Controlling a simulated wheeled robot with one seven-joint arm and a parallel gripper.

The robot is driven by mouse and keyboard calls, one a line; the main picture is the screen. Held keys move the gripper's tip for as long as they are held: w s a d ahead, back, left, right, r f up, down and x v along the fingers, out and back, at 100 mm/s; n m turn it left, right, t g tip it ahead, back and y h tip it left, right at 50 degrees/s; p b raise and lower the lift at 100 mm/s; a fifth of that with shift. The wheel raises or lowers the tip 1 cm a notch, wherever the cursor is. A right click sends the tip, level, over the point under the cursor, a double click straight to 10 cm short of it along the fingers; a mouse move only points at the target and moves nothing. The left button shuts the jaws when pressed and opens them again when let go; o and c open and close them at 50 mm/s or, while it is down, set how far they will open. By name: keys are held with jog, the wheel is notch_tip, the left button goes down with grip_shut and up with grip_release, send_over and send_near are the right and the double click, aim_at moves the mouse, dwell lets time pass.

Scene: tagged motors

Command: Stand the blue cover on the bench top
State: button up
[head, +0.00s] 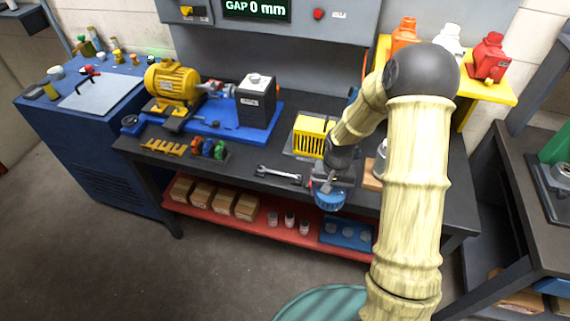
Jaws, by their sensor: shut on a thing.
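The blue cover (329,201) is a round, ribbed piece at the front edge of the bench. My gripper (328,189) is directly above it and shut on it. My wrist and gripper hide the cover's upper part. The cover overlaps the bench's front edge in the picture, and I cannot tell whether it touches the bench top.
A wrench (278,175) lies just left of the gripper. A yellow slotted cage (310,135) stands behind it. A yellow motor (172,84) and grey box (256,101) sit on a blue base at left. A red shelf (253,228) is below.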

notch_tip(320, 180, down, 11)
jog(key=s+n, duration=0.1)
jog(key=n, duration=0.1)
jog(key=shift+s+a+n, duration=0.15)
jog(key=shift+s+n, duration=0.05)
jog(key=shift+n, duration=0.1)
jog(key=shift+w, duration=0.1)
